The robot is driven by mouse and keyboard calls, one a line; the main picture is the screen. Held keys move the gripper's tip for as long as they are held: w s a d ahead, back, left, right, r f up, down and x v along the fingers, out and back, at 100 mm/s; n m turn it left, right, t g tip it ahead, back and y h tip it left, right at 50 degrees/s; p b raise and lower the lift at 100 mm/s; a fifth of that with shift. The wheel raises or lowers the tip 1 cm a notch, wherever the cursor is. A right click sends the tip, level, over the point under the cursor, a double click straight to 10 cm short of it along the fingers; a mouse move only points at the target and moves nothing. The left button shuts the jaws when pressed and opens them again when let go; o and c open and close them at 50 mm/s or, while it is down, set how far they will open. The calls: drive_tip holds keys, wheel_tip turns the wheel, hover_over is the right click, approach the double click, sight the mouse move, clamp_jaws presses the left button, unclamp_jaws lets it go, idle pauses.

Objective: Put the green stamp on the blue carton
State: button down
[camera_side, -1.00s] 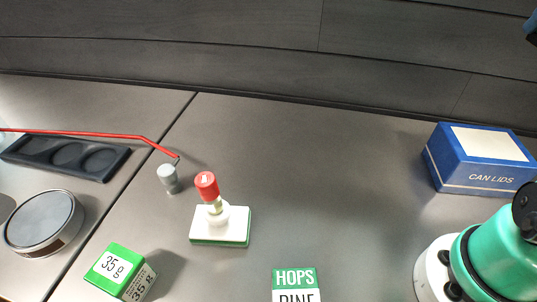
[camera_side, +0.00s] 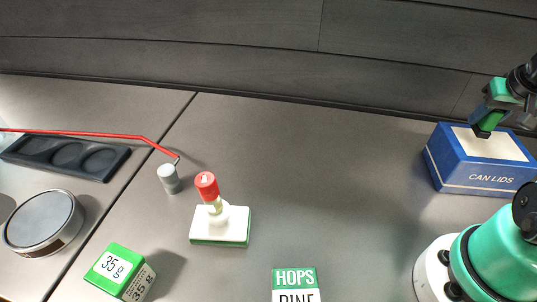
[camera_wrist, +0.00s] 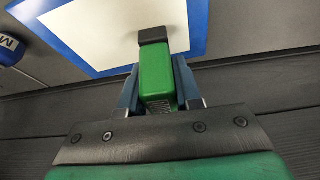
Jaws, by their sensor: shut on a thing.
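The blue carton (camera_side: 478,178), marked CAN LIDS, stands at the right of the side view with a white panel on its top. In the wrist view the carton's blue rim (camera_wrist: 199,22) and white panel fill the top. My gripper (camera_wrist: 160,92) is shut on the green stamp (camera_wrist: 157,72), a green block with a dark end. In the side view the stamp (camera_side: 490,121) hangs over the carton's white top, dark end down. I cannot tell whether it touches the panel.
A red-handled stamp (camera_side: 207,186) stands on a white and green pad (camera_side: 236,226) mid-table. A grey cylinder (camera_side: 169,178), a green 35 g box (camera_side: 119,271), a HOPS box (camera_side: 295,281), a round tin (camera_side: 43,222) and a dark tray (camera_side: 68,157) lie left and front.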

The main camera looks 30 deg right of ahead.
drive_tip(key=shift+f, duration=0.85)
drive_tip(key=shift+f, duration=0.15)
drive_tip(key=c, duration=0.6)
unclamp_jaws()
drive_tip(key=v, duration=1.1)
drive_tip(key=w+a+f+n+t+y, duration=0.1)
drive_tip(key=w+a+f+n+t, duration=0.1)
drive_tip(key=w+a, duration=0.5)
drive_tip(key=w+a+f+n+t+y, duration=0.2)
drive_tip(key=w+a+f+n, duration=0.2)
drive_tip(key=w+a+n, duration=0.3)
drive_tip(key=a, duration=0.4)
drive_tip(key=shift+a, duration=0.35)
